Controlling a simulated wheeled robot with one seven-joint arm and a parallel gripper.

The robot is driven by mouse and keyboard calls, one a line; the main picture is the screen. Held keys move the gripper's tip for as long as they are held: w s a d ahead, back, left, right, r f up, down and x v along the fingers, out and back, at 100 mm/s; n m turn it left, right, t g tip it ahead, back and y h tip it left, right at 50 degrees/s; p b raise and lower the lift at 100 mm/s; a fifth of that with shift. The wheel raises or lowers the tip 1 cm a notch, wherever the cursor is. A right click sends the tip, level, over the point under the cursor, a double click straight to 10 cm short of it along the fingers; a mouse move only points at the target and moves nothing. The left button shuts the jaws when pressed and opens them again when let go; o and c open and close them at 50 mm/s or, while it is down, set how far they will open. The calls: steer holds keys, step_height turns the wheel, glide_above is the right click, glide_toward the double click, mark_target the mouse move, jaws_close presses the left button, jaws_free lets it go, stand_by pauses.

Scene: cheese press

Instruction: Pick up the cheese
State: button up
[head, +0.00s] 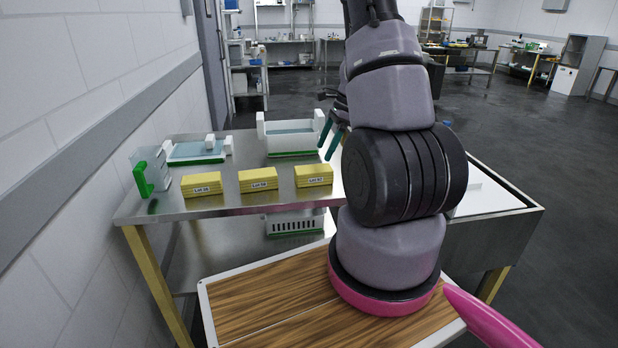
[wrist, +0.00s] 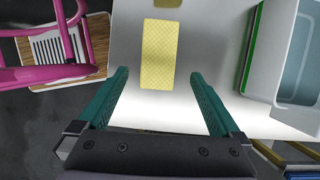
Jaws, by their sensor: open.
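Three yellow cheese blocks with lot labels lie in a row on the steel table: a left one (head: 201,184), a middle one (head: 258,179) and a right one (head: 314,176). My gripper (head: 325,152) is above the table, behind and just right of the right block in the head view, with its teal fingers pointing down. In the wrist view my gripper (wrist: 160,76) is open and empty. A yellow block (wrist: 158,54) lies beyond and between its fingertips, apart from them. Part of another yellow block (wrist: 168,3) shows at the top edge.
A white tub with a green base (head: 290,142) stands behind the blocks; a white tub (wrist: 268,50) is right of the fingers in the wrist view. My arm hides the table's right part.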

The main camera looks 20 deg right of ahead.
mark_target(316, 168)
steer(key=x, duration=0.9)
steer(key=shift+s+a+f, duration=0.15)
steer(key=shift+a, duration=0.05)
steer(key=shift+f, duration=0.2)
steer(key=c, duration=1.5)
steer(key=shift+r, duration=0.1)
step_height(316, 168, up, 10)
steer(key=shift+r, duration=0.15)
